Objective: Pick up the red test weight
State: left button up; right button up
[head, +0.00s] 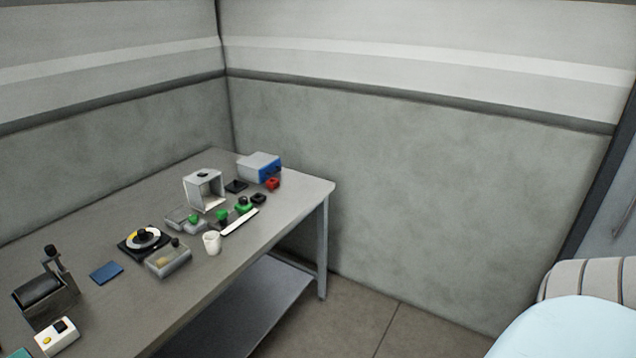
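A small red block (273,184), which looks like the red test weight, sits near the far right end of the grey table (318,187). It is just in front of a grey and blue box (260,167), close to the table's right edge. A small black item (259,199) lies a little nearer, to its lower left. Neither of my grippers shows in the head view.
A white open-fronted housing (204,189), green-topped pieces (222,215), a white cup (212,243) and a round dial (142,238) stand on the table. A roller device (43,293) is at left. Floor right of the table is clear; a light blue surface (570,330) is at lower right.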

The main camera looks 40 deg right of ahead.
aim_at(272, 183)
jog(key=z, duration=1.15)
jog(key=i+l+u, duration=0.1)
jog(key=u, duration=0.35)
jog(key=i+l+u, duration=0.15)
jog(key=u, duration=0.25)
jog(key=i+l+u, duration=0.1)
jog(key=u, duration=0.35)
jog(key=i+l+u, duration=0.25)
jog(key=l, duration=0.3)
jog(key=l+u, duration=0.25)
jog(key=l, duration=0.3)
jog(key=l+u, duration=0.1)
jog(key=l, duration=0.45)
jog(key=i+l+u, duration=0.1)
jog(key=l, duration=0.5)
